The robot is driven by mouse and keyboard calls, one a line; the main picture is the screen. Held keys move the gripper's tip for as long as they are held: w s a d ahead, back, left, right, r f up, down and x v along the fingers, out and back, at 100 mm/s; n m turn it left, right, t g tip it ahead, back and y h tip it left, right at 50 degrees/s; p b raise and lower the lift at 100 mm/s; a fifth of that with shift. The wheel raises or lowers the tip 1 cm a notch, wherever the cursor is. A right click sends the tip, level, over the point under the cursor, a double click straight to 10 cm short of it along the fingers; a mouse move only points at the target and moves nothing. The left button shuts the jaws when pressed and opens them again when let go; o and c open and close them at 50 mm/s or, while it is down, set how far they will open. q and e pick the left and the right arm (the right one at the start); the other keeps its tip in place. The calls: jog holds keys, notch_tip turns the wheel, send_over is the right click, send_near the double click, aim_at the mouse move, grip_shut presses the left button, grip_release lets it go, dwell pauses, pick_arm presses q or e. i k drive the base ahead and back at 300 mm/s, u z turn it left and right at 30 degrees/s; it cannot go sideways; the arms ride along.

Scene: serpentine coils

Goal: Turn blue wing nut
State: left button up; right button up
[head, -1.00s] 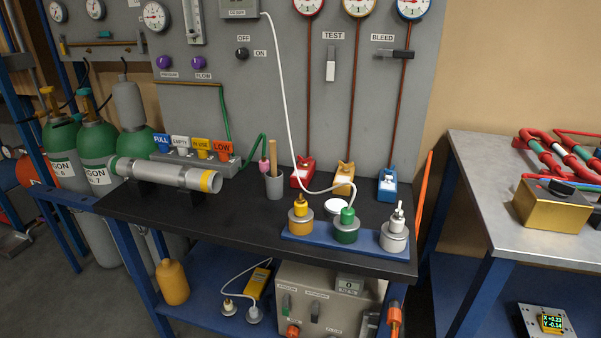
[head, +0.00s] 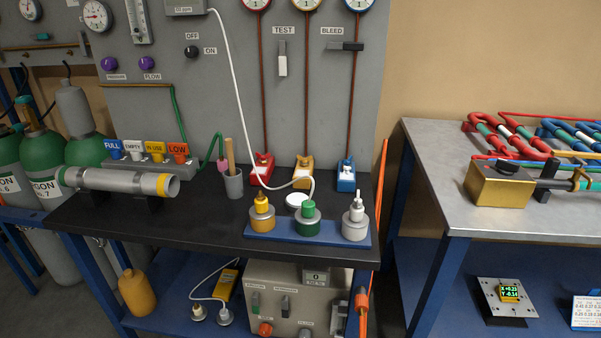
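A small blue block with a wing-nut-like piece on top (head: 346,176) stands at the back of the black bench top, at the foot of the rightmost brown pipe. The small top piece is hard to make out at this size. A matching yellow block (head: 303,172) and red block (head: 262,170) stand to its left, each below its own pipe and gauge. Neither of my grippers shows in the head view, and nothing touches the blue block.
A blue tray (head: 270,231) with yellow, green and grey capped fittings sits in front of the blocks. A grey cup (head: 232,184) and a silver cylinder (head: 120,181) are to the left. A metal table (head: 440,185) with coils stands right, across a gap.

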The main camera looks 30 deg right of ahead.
aim_at(347, 163)
jog(key=u, duration=0.1)
jog(key=k, duration=1)
jog(key=z, duration=0.9)
jog(key=i, duration=0.8)
jog(key=u, duration=0.2)
